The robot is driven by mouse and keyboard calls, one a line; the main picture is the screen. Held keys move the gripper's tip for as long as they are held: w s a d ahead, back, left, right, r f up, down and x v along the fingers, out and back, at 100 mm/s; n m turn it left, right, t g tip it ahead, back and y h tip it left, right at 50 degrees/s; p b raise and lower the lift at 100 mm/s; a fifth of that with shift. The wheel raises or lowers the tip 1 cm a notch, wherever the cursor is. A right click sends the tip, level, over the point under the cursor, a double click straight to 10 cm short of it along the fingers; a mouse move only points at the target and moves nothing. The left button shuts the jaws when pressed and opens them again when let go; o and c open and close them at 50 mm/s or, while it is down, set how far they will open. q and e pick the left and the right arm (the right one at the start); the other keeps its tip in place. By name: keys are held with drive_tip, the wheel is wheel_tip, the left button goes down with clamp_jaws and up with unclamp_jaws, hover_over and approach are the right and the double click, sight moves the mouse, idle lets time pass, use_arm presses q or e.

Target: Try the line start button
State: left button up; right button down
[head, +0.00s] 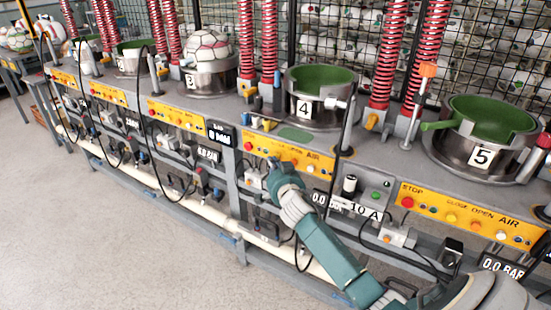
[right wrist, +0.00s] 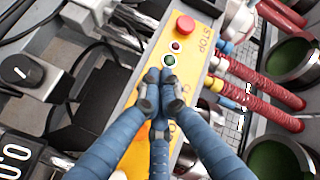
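My right gripper (head: 274,165) is at the orange control panel (head: 300,157) below press 4. In the right wrist view its fingers (right wrist: 160,82) are closed together with nothing between them. Just past the fingertips is a small white-ringed dark green button (right wrist: 169,60); I cannot tell whether they touch it. A dark red button (right wrist: 176,46) and a big red button (right wrist: 185,25) beside the word STOP lie beyond. The fingers hide the panel's other controls. No label reading line start is legible. My left gripper is not in view.
Press 4 (head: 319,112) and press 5 (head: 486,155) have green-lined cups. Red coiled hoses (head: 270,45) rise behind them. A grey box with a green button (head: 375,196) sits right of my gripper. The floor (head: 100,230) at left is clear.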

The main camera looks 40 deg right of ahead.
idle(0.4)
drive_tip(key=shift+s+a, duration=0.35)
drive_tip(key=shift+a, duration=0.35)
drive_tip(key=shift+s+a, duration=0.3)
drive_tip(key=shift+a, duration=0.45)
drive_tip(key=shift+s+a, duration=0.35)
drive_tip(key=shift+a, duration=0.45)
drive_tip(key=shift+s+a, duration=0.3)
drive_tip(key=shift+a, duration=0.45)
